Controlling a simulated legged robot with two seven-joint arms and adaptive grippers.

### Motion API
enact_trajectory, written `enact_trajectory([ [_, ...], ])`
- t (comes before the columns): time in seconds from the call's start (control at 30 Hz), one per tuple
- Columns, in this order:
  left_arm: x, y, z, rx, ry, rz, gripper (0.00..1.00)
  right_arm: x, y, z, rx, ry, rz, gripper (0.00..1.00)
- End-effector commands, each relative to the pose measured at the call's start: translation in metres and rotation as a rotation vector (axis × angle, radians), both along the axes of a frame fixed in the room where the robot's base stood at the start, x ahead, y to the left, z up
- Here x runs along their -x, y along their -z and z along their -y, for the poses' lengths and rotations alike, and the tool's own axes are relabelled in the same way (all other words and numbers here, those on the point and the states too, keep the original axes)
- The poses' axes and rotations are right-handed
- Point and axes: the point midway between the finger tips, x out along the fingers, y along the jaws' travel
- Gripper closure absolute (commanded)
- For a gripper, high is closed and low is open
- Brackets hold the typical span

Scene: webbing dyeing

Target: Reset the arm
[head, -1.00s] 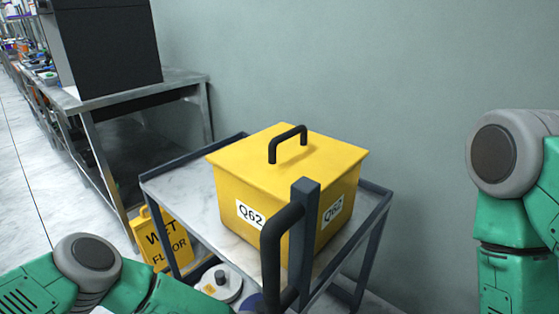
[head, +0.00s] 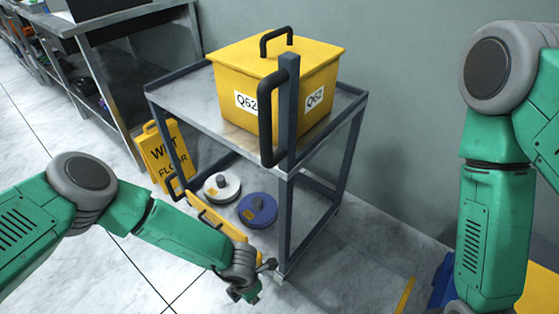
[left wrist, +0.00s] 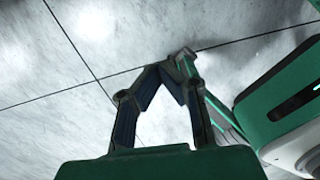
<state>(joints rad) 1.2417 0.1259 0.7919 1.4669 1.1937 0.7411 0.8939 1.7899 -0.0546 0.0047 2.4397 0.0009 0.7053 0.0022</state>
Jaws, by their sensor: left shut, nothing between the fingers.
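My left arm reaches in from the left in the head view, and its gripper (head: 250,290) hangs low over the floor in front of the cart. In the left wrist view the gripper (left wrist: 172,68) has its fingertips together with nothing between them, above pale floor tiles. My right arm (head: 495,200) comes down at the right edge of the head view. Its gripper is out of the frame.
A cart (head: 185,105) stands ahead, with a lidded yellow box (head: 280,75) marked Q62 on top. A white reel (head: 221,186) and a blue reel (head: 257,209) sit on its lower shelf. A wet floor sign (head: 163,155) stands to its left. A metal bench (head: 125,28) is behind.

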Motion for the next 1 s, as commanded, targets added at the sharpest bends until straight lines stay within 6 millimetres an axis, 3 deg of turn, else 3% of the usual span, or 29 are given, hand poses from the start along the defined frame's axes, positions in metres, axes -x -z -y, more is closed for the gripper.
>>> enact_trajectory([
  [0.17,0.015,-0.020,-0.013,-0.036,0.348,0.069,1.00,0.001,-0.007,0.000,0.000,0.000,-0.002,0.60],
  [0.37,0.040,-0.049,-0.045,-0.095,0.892,0.136,1.00,0.001,-0.017,0.000,0.000,0.000,-0.002,0.60],
  [0.47,0.060,-0.075,-0.074,-0.131,1.261,0.153,1.00,0.001,-0.024,0.000,0.000,0.000,-0.002,0.60],
  [0.6,0.101,-0.128,-0.134,-0.153,1.861,0.124,1.00,0.001,-0.036,0.000,0.000,0.000,-0.002,0.60],
  [0.7,0.128,-0.162,-0.168,-0.129,2.160,0.085,1.00,0.000,-0.042,0.000,0.000,0.000,-0.002,0.60],
  [0.83,0.150,-0.189,-0.192,-0.090,2.371,0.052,1.00,0.001,-0.045,0.000,0.000,0.000,-0.002,0.60],
  [1.0,0.159,-0.199,-0.200,-0.068,2.450,0.041,1.00,0.001,-0.045,0.000,0.000,0.000,-0.002,0.60],
])
